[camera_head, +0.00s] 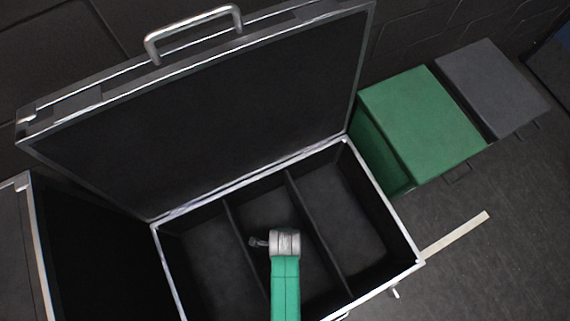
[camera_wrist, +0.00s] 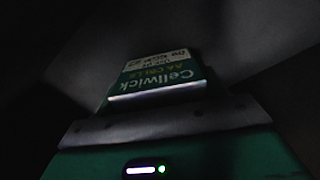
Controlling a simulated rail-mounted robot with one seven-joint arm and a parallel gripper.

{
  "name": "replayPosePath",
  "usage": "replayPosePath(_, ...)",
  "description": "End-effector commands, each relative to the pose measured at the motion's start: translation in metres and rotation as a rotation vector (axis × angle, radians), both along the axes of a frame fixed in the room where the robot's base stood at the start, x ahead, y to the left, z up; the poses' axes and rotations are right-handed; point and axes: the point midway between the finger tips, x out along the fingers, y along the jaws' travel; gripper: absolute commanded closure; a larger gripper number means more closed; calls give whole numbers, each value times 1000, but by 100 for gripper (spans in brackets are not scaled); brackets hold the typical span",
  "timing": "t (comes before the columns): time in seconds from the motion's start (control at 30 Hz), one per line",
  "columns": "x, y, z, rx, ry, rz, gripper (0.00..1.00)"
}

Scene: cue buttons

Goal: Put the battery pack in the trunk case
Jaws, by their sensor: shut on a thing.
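The trunk case (camera_head: 420,263) stands open in the head view, its lid (camera_head: 235,110) tilted back. Dividers split its dark inside into three compartments. My arm reaches over the middle compartment, and its green link and grey joint cover part of it. My gripper (camera_wrist: 165,125) is shut on the battery pack. The fingertips are too dark to make out. The pack is hidden in the head view, and I cannot tell whether it touches the case floor.
A green box (camera_head: 425,120) stands close to the right of the case, with a dark grey box (camera_head: 490,85) beyond it. A pale strip (camera_head: 458,235) lies on the floor at the right. A dark case with a metal edge (camera_head: 40,245) stands at the left. The right compartment (camera_head: 345,215) looks empty.

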Motion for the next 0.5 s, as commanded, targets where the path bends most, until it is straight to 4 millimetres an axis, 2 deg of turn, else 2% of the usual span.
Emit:
replayPosePath(0.03, 0, 0, -12, 0, -1, 0, 58)
replayPosePath(0.37, 0, 0, -12, 0, 0, 0, 58)
replayPosePath(0.4, 0, 0, -12, 0, 0, 0, 23)
replayPosePath(0.5, 0, 0, -11, 0, 0, 0, 7)
